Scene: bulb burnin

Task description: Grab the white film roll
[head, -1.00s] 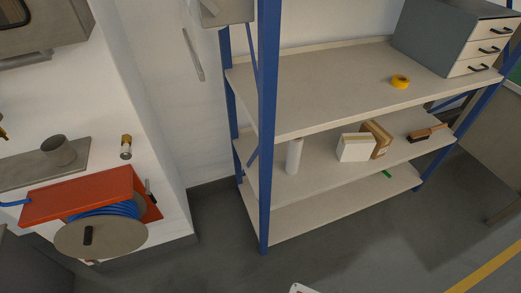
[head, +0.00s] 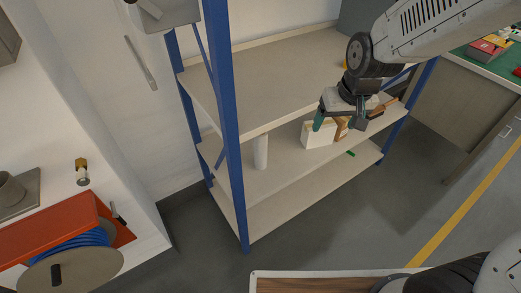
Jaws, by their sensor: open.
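The white film roll (head: 261,151) stands upright on the middle shelf (head: 280,169) of the blue-posted rack, near its left end and just right of the front post. My gripper (head: 338,122) is open and empty. It is to the right of the roll in the picture, in front of the white box, and apart from the roll. My arm hides part of the top shelf and the things behind it.

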